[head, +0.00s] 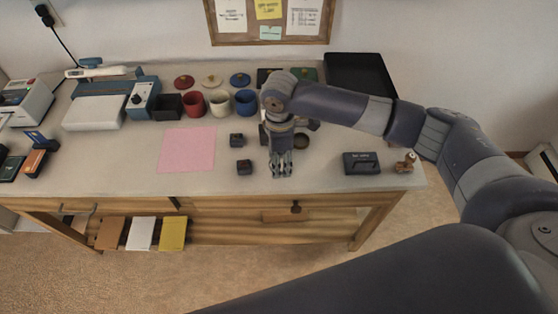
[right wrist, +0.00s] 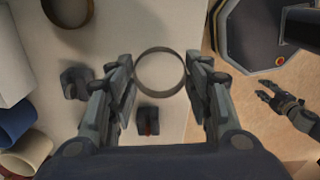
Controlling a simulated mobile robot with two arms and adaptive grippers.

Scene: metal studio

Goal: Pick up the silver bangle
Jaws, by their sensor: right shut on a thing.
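The silver bangle (right wrist: 160,72) is a thin grey ring, seen in the right wrist view between the two fingers of my right gripper (right wrist: 160,84). The fingers touch its opposite sides and are shut on it. In the head view my right gripper (head: 281,172) points down over the front part of the table; the bangle cannot be made out there. My left gripper (right wrist: 268,92) shows in the right wrist view, off to the right over the floor, with its fingers apart and empty.
A brownish ring (head: 301,140) lies behind my right gripper. Two small dark blocks (head: 236,139) (head: 244,167) stand left of it, near a pink sheet (head: 187,150). Coloured cups (head: 219,103) stand behind. A dark box (head: 361,163) and a stamp (head: 405,163) are at right.

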